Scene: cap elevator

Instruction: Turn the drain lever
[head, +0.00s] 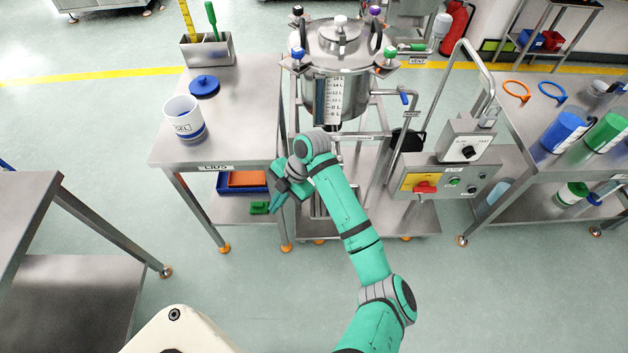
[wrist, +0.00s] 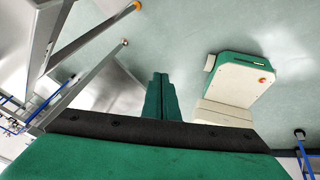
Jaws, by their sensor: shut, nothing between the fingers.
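The steel tank (head: 338,70) stands on a frame in the middle of the head view, with a level scale on its front. A small blue-handled lever (head: 404,98) sits on the pipework right of the tank; I cannot tell whether it is the drain lever. The area under the tank is partly hidden by my arm. My gripper (head: 275,206) hangs in front of the left table's right edge, below and left of the tank, apart from any lever. Its fingers (wrist: 160,95) are together and empty in the wrist view, which shows mostly floor.
The left table (head: 245,110) holds a white cup (head: 184,117), a blue lid (head: 205,86) and a tool holder. A control box (head: 450,178) with a red switch is right of my arm. The right table (head: 535,110) holds blue and green containers. Floor in front is clear.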

